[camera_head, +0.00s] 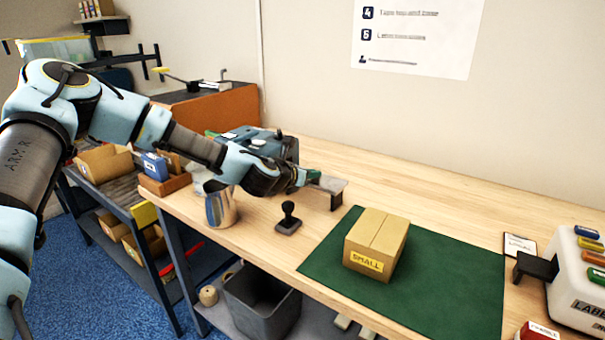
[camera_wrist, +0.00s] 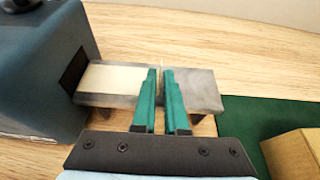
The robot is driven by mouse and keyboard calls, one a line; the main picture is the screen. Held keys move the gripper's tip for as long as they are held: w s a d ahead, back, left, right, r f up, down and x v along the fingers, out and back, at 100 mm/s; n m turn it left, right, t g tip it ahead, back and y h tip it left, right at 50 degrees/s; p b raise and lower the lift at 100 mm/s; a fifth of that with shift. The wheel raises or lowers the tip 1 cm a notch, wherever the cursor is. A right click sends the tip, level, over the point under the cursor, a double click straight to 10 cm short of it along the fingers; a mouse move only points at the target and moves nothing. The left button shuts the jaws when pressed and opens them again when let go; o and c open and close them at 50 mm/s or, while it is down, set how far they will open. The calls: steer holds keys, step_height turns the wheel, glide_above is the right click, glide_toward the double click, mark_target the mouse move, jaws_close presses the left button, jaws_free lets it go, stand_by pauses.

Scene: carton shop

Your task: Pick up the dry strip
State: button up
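A pale cream strip (camera_wrist: 112,78) lies flat on a grey metal ledge (camera_wrist: 196,90) in the wrist view, running from the dark slot of a blue-grey machine (camera_wrist: 35,70) toward my fingers. My gripper (camera_wrist: 160,72) is over the ledge at the strip's right end, its two green fingers close together with a narrow gap. Whether the strip's end is between the fingertips is hidden. In the head view my gripper (camera_head: 312,177) is at the ledge (camera_head: 331,185), beside the machine (camera_head: 262,143); the strip cannot be made out there.
A closed carton marked SMALL (camera_head: 376,246) stands on a green mat (camera_head: 452,270). A black-handled stamp (camera_head: 288,219) and a metal jug (camera_head: 221,207) stand in front of my arm. A label machine (camera_head: 578,285) is at the right. The back of the wooden bench is clear.

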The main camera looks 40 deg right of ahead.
jaws_close()
stand_by(0.3)
